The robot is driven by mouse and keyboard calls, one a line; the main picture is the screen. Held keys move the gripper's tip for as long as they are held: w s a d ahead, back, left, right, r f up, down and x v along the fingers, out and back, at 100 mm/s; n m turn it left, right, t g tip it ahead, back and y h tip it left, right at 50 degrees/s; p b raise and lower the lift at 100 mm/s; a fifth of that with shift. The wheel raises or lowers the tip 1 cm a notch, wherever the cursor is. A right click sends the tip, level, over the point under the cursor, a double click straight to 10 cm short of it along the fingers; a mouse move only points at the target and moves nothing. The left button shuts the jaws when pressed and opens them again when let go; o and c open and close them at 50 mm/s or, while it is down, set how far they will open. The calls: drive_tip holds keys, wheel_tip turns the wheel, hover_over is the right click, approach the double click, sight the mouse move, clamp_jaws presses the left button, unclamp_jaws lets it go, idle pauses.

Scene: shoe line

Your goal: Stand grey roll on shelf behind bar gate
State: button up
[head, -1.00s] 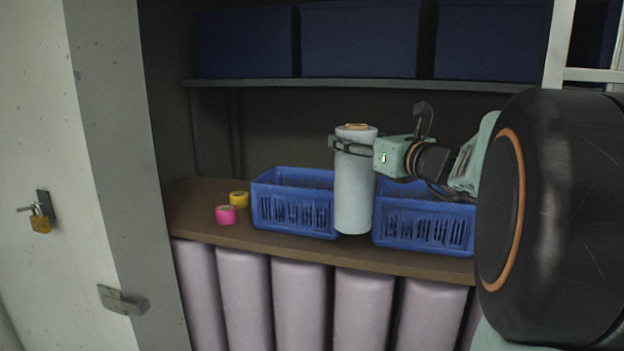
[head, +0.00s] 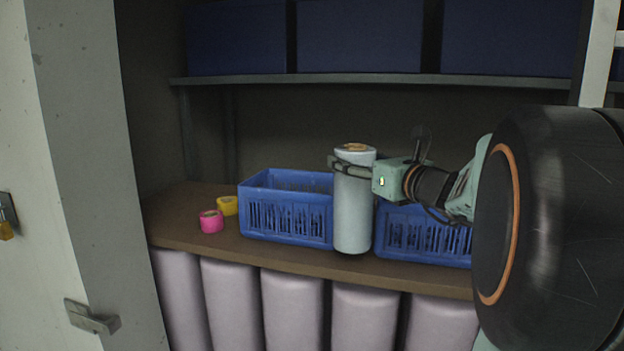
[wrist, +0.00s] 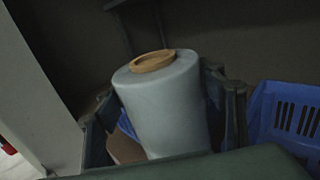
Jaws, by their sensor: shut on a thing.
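The grey roll (head: 353,212) is upright, with a tan core at its top. My gripper (head: 350,167) is shut around its upper part, reaching in from the right. In the head view the roll stands in front of the gap between two blue baskets, over the brown shelf (head: 190,232). I cannot tell whether its base touches the shelf. In the wrist view the roll (wrist: 165,105) sits between the two fingers, its base hidden. White bars (head: 599,50) at the upper right may be part of the bar gate.
The left blue basket (head: 287,218) and the right one (head: 420,240) flank the roll closely. A pink roll (head: 211,222) and a yellow roll (head: 228,206) lie at the shelf's left. An upper shelf (head: 320,79) with dark blue bins runs above. Pale rolls (head: 293,310) stand below.

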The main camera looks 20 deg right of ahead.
sight(353, 198)
drive_tip(key=f+b, duration=0.1)
drive_tip(key=f, duration=0.1)
drive_tip(key=f+b, duration=0.1)
drive_tip(key=shift+w+d+f+b, duration=0.15)
drive_tip(key=shift+w+f+b, duration=0.1)
drive_tip(key=shift+w+b, duration=0.05)
drive_tip(key=o, duration=2.1)
drive_tip(key=shift+f, duration=0.2)
drive_tip(key=shift+r, duration=0.15)
